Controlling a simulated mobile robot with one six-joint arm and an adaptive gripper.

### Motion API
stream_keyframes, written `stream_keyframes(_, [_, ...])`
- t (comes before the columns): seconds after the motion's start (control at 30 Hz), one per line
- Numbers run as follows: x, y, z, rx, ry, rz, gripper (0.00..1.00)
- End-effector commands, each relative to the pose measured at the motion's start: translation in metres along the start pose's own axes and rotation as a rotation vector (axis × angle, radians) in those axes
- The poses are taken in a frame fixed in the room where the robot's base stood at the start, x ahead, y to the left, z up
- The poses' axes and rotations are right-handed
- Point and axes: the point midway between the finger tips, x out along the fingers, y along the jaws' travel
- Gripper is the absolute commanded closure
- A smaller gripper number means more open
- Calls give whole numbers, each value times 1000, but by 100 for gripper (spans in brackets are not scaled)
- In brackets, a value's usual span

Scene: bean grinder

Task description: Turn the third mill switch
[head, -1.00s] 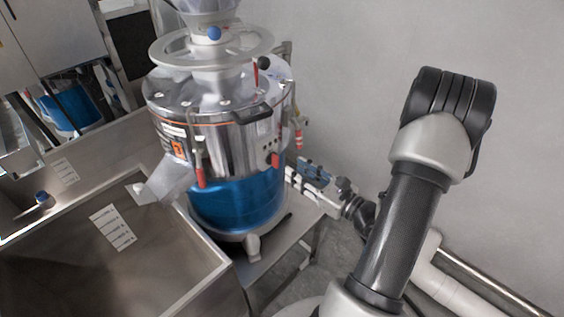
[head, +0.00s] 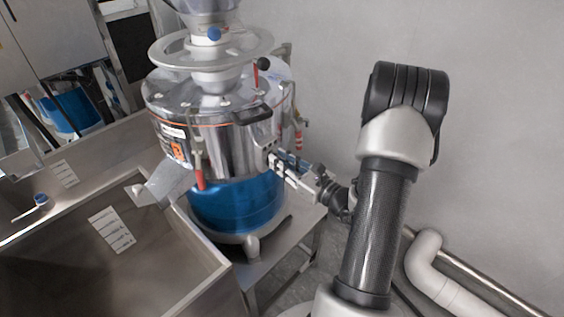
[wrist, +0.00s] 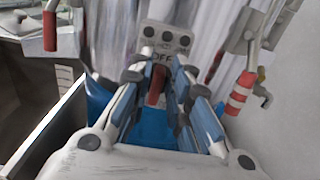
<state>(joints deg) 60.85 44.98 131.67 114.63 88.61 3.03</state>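The mill (head: 235,200) is a shiny metal drum on a blue base. In the wrist view, its grey switch panel (wrist: 165,57) carries a row of three round black switches (wrist: 167,37) along the top, with lettering ending in "FF" below. A red part (wrist: 158,84) shows below the lettering, between my fingers. My gripper (wrist: 160,68) is in front of the panel with its fingers apart, one on each side of the red part. I cannot tell whether they touch it.
A steel sink (head: 160,245) stands at left, beneath the mill's spout (head: 165,185). Red-handled clamps (head: 199,172) hang on the drum; a red-and-white striped one (wrist: 240,92) is close to my gripper's right. A white pipe (head: 430,265) runs along the wall at right.

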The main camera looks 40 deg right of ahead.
Motion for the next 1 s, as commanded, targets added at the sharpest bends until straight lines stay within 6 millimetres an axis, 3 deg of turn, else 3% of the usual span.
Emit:
stream_keyframes(0.23, [0,0,0,0,0,0,100])
stream_keyframes(0.67, [0,0,0,23,0,0,100])
stream_keyframes(1.0, [0,-4,2,212,2,-1,100])
